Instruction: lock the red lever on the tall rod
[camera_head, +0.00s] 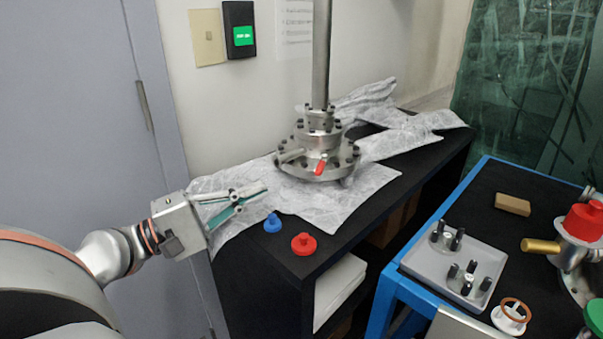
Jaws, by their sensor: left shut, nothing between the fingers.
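The tall rod (321,55) is a steel column rising from a round bolted flange base (318,150) on the black bench. The red lever (320,168) is small and sits at the front of the flange, tilted. Its exact lock position is too small to tell. My left gripper (266,190) is to the left of the flange, apart from the red lever. Its fingers are shut, pointing right, with nothing held. My right gripper is not in view.
A blue cap (272,223) and a red cap (304,244) stand at the bench front. Crumpled white sheets (335,203) lie around the flange. At right, a blue-framed cart (392,281) holds a grey tray (415,262), a brown block (513,204) and a valve with a red cap (584,222).

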